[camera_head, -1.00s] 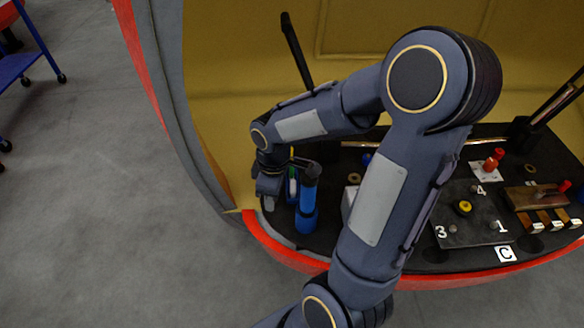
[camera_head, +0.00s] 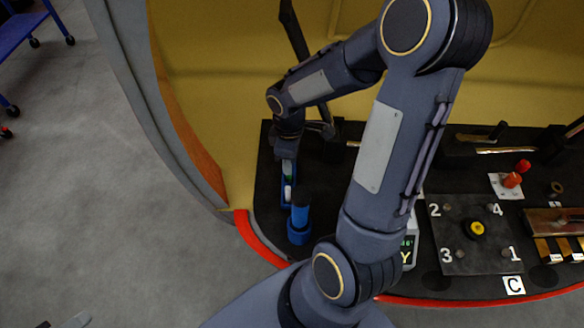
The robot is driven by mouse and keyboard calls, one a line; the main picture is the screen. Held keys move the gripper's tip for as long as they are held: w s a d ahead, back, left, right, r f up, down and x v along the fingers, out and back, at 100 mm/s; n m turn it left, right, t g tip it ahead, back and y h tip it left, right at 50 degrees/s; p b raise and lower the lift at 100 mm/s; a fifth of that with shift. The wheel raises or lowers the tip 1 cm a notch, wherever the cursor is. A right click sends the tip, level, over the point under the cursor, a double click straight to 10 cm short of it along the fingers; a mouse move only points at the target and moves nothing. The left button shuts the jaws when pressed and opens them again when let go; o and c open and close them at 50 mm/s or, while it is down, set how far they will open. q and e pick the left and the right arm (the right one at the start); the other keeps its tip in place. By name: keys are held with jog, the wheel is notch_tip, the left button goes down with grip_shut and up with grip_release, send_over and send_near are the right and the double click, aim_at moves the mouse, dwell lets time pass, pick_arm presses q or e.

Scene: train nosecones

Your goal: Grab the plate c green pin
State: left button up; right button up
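A grey part at the bottom left edge may be my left gripper.
Red pieces (camera_head: 512,180) sit on a white card behind the plate. A yellow wall (camera_head: 215,100) stands behind.

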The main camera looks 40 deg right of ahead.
jog(key=f, duration=0.6)
jog(key=shift+w+f+b, duration=0.25)
jog(key=shift+f+b, duration=0.05)
jog(key=shift+b, duration=0.1)
grip_shut()
